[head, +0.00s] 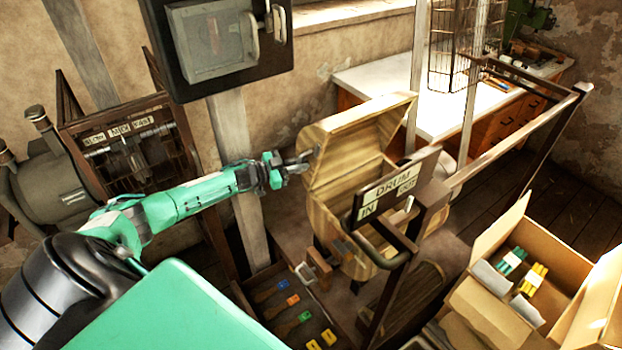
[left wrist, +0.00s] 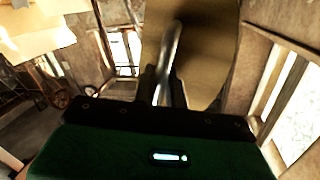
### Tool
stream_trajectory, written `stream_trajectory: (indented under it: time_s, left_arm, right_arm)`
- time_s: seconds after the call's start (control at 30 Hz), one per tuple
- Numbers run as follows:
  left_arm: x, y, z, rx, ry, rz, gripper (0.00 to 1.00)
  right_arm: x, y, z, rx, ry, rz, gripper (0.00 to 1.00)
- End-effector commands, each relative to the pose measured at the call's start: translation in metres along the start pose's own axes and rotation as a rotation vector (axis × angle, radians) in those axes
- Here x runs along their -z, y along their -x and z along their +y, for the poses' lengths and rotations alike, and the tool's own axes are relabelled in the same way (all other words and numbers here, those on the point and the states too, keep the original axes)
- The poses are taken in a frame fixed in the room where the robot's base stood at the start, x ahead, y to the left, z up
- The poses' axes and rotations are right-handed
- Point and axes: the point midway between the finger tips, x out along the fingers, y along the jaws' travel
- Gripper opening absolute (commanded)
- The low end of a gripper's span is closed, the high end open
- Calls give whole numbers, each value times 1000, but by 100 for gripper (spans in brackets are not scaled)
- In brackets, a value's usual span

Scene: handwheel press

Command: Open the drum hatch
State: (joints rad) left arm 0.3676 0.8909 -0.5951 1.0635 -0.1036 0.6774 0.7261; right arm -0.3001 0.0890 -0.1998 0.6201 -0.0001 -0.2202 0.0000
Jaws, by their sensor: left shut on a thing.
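The wooden drum (head: 328,217) stands in a frame at the middle of the head view, behind a sign reading DRUM. Its wooden hatch (head: 358,117) appears swung up, with the drum's hollow inside showing below it. My left gripper (head: 303,161) reaches in from the left to the hatch's left side. In the left wrist view, my left gripper (left wrist: 163,78) is shut on a metal handle (left wrist: 170,50), and the brown hatch panel (left wrist: 208,45) fills the area behind it. The head view is too small to show the grip clearly. My right gripper is not in view.
A metal rail (head: 520,135) runs to the right of the drum. An open cardboard box (head: 490,305) with bundles stands at lower right. A tray of tagged tools (head: 262,297) lies below the drum. A grey switch box (head: 215,45) hangs above my left arm.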

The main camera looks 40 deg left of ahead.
Motion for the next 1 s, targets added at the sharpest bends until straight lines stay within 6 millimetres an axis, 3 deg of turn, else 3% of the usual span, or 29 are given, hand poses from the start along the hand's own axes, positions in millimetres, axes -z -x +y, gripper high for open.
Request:
stream_trajectory:
  time_s: [0.3, 0.53, 0.77, 0.8, 0.87, 1.0]
  left_arm:
    - [-2, 8, -22, 1, 86, 27, 0]
    - [-2, 9, -25, 1, 96, 30, 0]
    - [-1, 9, -25, 1, 95, 31, 0]
    - [-1, 9, -25, 1, 95, 31, 16]
    - [-2, 9, -24, 1, 95, 30, 28]
    - [-3, 9, -24, 0, 96, 27, 30]
  right_arm:
    - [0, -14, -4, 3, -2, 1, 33]
    - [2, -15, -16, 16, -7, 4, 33]
    - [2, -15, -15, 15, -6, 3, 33]
    - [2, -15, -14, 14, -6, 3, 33]
    - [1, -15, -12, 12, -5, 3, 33]
    - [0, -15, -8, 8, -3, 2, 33]
